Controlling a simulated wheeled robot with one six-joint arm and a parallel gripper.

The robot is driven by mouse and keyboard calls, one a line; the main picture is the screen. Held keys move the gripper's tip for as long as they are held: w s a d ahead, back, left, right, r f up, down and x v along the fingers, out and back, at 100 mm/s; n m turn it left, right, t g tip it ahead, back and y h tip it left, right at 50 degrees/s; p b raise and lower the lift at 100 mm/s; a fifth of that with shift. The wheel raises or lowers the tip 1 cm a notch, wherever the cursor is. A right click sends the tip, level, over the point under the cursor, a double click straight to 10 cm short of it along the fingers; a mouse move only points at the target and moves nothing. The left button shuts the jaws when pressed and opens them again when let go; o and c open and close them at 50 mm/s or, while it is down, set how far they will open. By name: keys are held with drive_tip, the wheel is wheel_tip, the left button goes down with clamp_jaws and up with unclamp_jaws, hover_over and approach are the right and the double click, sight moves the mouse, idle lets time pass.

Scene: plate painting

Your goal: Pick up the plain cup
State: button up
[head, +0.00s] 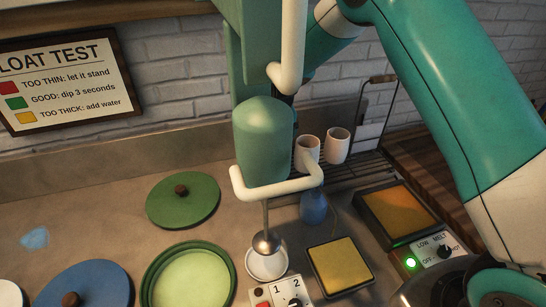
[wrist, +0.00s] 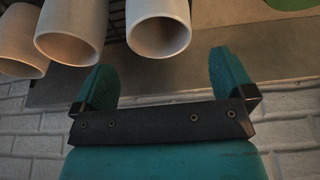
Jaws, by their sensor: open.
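Two pale cups stand on the dark rack (head: 365,168) by the back wall in the head view, a left cup (head: 308,148) and a right cup (head: 337,145). The wrist view shows three pale cups in a row: one at the left edge (wrist: 12,52), a middle one (wrist: 68,35) and a right one (wrist: 158,27). I see no marking on any of them, so I cannot tell which is the plain cup. My gripper (wrist: 164,68) is open and empty, its fingers apart just short of the right cup. In the head view my gripper is hidden.
A green mixing machine (head: 263,140) stands before the rack, over a small white bowl (head: 267,264). A blue bottle (head: 313,207), a yellow tray (head: 340,265) and a lit heater (head: 397,212) are close by.

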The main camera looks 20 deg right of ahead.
drive_tip(key=shift+s+p+x, duration=0.15)
drive_tip(key=shift+p+x, duration=0.6)
drive_tip(key=shift+x, duration=1.2)
drive_tip(key=shift+s+p+x, duration=0.15)
drive_tip(key=shift+p+x, duration=0.6)
drive_tip(key=shift+x, duration=1.25)
drive_tip(key=c, duration=1)
